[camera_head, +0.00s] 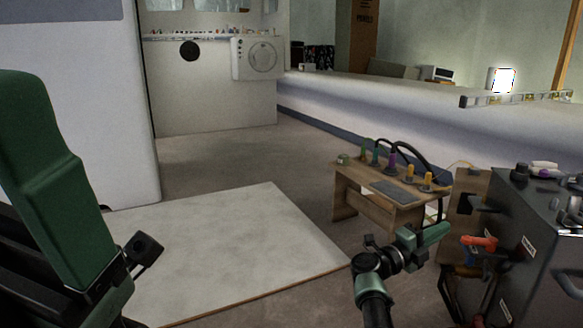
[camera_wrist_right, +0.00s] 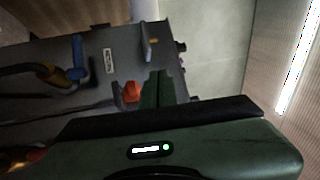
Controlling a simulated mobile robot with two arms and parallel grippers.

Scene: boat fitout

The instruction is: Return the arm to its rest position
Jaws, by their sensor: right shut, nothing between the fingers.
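My right arm comes up from the bottom of the head view. Its green and black gripper (camera_head: 432,236) is beside the grey cabinet, left of an orange-red handle (camera_head: 478,241). The jaws are shut and hold nothing. In the right wrist view the green gripper body fills the bottom. The orange-red handle (camera_wrist_right: 131,92) shows beyond it on the grey cabinet face, with a gap seeming to lie between them.
The grey cabinet (camera_head: 530,245) stands close at right. A wooden bench (camera_head: 400,198) with coloured connectors and black cables is just behind the gripper. A pale floor panel (camera_head: 230,250) lies left. Open floor lies beyond.

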